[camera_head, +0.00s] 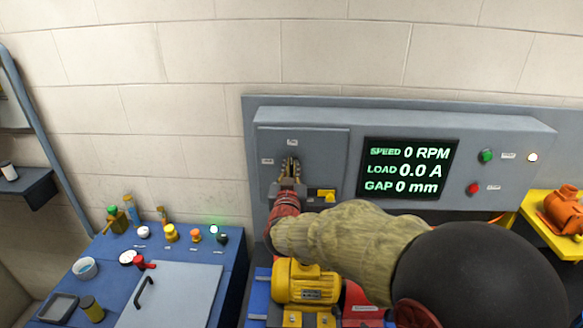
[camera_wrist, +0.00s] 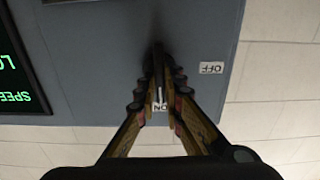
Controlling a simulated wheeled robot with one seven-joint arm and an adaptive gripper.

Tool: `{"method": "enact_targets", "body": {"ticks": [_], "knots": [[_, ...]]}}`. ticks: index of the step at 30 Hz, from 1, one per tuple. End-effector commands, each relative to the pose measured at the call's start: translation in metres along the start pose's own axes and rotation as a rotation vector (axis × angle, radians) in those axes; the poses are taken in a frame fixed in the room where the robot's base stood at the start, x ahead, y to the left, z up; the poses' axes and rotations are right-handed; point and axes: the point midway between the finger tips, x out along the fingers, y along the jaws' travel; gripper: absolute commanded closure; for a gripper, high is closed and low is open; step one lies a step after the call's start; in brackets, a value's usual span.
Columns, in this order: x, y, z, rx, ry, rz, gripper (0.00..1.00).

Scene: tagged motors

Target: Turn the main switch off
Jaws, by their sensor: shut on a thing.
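The main switch is on the left part of the grey control cabinet (camera_head: 340,150) on the wall. My gripper (camera_head: 289,170) is at the switch, its fingers shut on the switch handle. In the wrist view my gripper (camera_wrist: 158,72) has its fingertips close together at the panel, and they hide nearly all of the handle. The ON label (camera_wrist: 160,107) shows between the fingers and the OFF label (camera_wrist: 211,68) to their right. The OFF label is left of the gripper in the head view (camera_head: 267,161). The handle's exact angle cannot be told.
The display (camera_head: 408,168) reads 0 RPM, 0.0 A and 0 mm. Green (camera_head: 486,156) and red (camera_head: 473,188) buttons sit to its right. A yellow motor (camera_head: 306,283) stands below my arm. A blue bench (camera_head: 100,255) with several small items is at left.

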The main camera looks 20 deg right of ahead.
Motion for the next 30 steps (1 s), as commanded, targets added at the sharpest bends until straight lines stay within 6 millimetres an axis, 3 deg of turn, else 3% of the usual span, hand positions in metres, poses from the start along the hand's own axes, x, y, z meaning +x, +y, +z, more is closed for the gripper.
{"method": "enact_targets", "body": {"ticks": [8,30], "knots": [[-0.0002,-0.0014,-0.0012,-0.14,-0.002,-0.001,1.0],[-0.0001,-0.0065,0.001,-0.83,-0.002,-0.003,1.0]]}}
